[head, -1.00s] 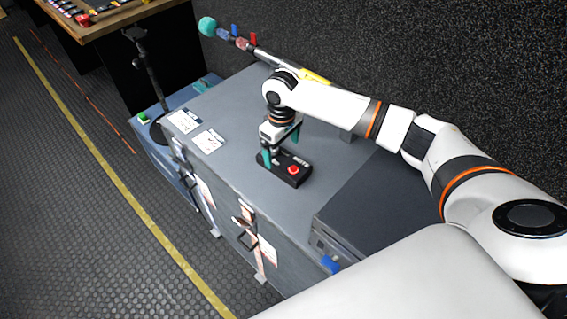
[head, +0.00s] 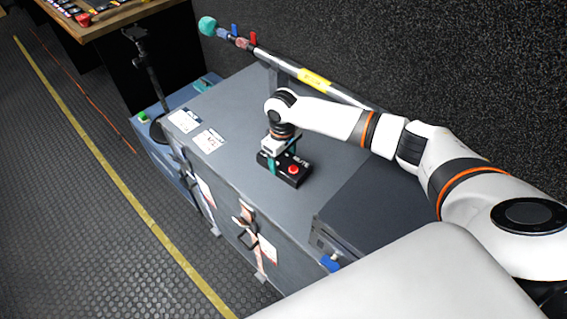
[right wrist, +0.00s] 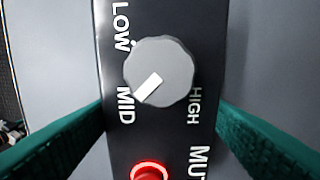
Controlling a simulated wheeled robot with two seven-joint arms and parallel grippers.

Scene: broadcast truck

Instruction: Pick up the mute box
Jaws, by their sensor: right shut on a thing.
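The mute box (head: 296,176) is a small black box with a red button and white lettering. It rests on the top of a grey flight case. In the right wrist view the mute box (right wrist: 160,120) fills the middle, with a grey knob marked LOW, MID and HIGH and a red button at the bottom edge. My right gripper (head: 274,163) is down over the knob end of the box. Its teal fingers lie along the two long sides, shut on the box. My left gripper is not in view.
The grey flight case (head: 238,108) has two paper labels (head: 208,140) at its left. A dark unit (head: 365,205) sits right of the box. A boom pole (head: 315,79) lies behind my right arm. A black stand (head: 150,80) rises at the far left.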

